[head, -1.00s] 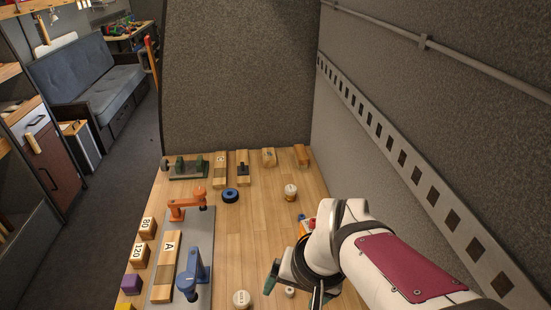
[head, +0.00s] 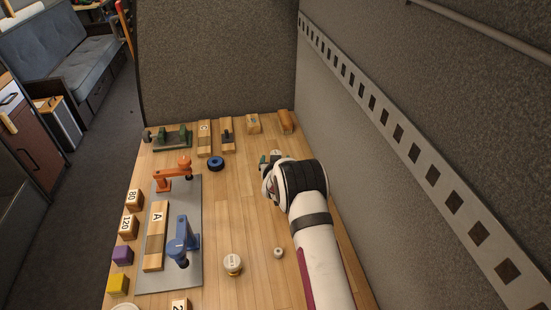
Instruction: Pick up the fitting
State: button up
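No object is clearly marked as the fitting. My gripper (head: 268,158) is low over the right side of the wooden table, and its hand and wrist hide most of the fingers. A teal fingertip shows at its left edge. A small pale thing (head: 275,154) shows right at the fingers; I cannot tell whether it is held. A round white-topped piece (head: 232,264) stands upright near the front middle of the table. A smaller pale round piece (head: 278,253) stands to its right, beside my forearm.
A grey plate (head: 187,281) at left carries an orange clamp (head: 172,175), a blue clamp (head: 182,242) and block A (head: 155,235). A blue ring (head: 216,163) lies left of my gripper. Wooden blocks line the back. A grey wall (head: 400,110) rises at right.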

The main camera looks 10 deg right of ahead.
jog(key=x, duration=0.5)
jog(key=shift+w+f, duration=0.1)
jog(key=shift+w, duration=0.05)
grip_shut()
